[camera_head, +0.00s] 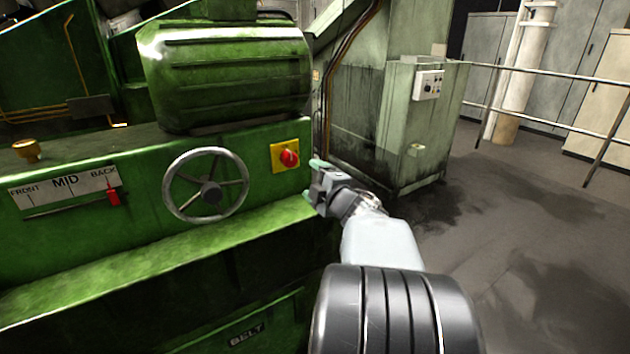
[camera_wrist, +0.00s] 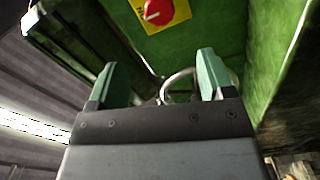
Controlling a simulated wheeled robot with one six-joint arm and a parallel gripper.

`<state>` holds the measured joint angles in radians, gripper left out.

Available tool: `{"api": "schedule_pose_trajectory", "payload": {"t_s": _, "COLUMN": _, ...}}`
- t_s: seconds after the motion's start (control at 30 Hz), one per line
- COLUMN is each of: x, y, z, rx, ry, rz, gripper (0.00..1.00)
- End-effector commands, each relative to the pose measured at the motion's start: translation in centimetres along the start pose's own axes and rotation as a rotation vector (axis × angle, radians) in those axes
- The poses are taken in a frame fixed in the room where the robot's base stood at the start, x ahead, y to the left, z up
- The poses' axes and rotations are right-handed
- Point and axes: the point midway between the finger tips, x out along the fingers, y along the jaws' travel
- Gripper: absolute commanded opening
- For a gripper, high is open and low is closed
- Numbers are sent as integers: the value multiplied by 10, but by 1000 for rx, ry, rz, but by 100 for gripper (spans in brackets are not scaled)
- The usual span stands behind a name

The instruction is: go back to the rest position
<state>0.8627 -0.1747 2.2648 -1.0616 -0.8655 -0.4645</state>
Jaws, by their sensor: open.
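My gripper (camera_head: 312,180) is open and empty in the head view, just right of the machine's front face. Its two green fingertips show apart in the wrist view (camera_wrist: 158,82), with nothing between them but the handwheel rim farther off. A red rotary switch (camera_head: 289,158) on a yellow plate (camera_head: 278,165) is on the green machine (camera_head: 110,240), a little above and left of my gripper. The red switch also shows at the top of the wrist view (camera_wrist: 157,11). My gripper appears apart from it.
A spoked handwheel (camera_head: 207,186) sticks out from the machine. Left of it is a FRONT-MID-BACK scale with a red pointer (camera_head: 113,197) near BACK. A pale green cabinet (camera_head: 400,130) stands behind my gripper. A railing (camera_head: 545,76) runs at right; the floor (camera_head: 530,240) there is clear.

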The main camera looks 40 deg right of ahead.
Motion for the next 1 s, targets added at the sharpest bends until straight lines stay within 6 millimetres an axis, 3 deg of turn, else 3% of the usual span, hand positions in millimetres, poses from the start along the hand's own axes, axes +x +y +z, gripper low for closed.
{"api": "schedule_pose_trajectory", "payload": {"t_s": 0.67, "x": -1, "y": -1, "z": 3, "rx": 16, "ry": -14, "rz": -7, "gripper": 75}}
{"api": "schedule_pose_trajectory", "payload": {"t_s": 0.77, "x": -2, "y": -6, "z": 18, "rx": 68, "ry": -104, "rz": -30, "gripper": 75}}
{"api": "schedule_pose_trajectory", "payload": {"t_s": 0.83, "x": -7, "y": -15, "z": 40, "rx": 149, "ry": -230, "rz": -51, "gripper": 75}}
{"api": "schedule_pose_trajectory", "payload": {"t_s": 0.93, "x": -25, "y": -32, "z": 73, "rx": 327, "ry": -476, "rz": -79, "gripper": 75}}
{"api": "schedule_pose_trajectory", "payload": {"t_s": 1.0, "x": -40, "y": -40, "z": 79, "rx": 474, "ry": -641, "rz": -108, "gripper": 75}}
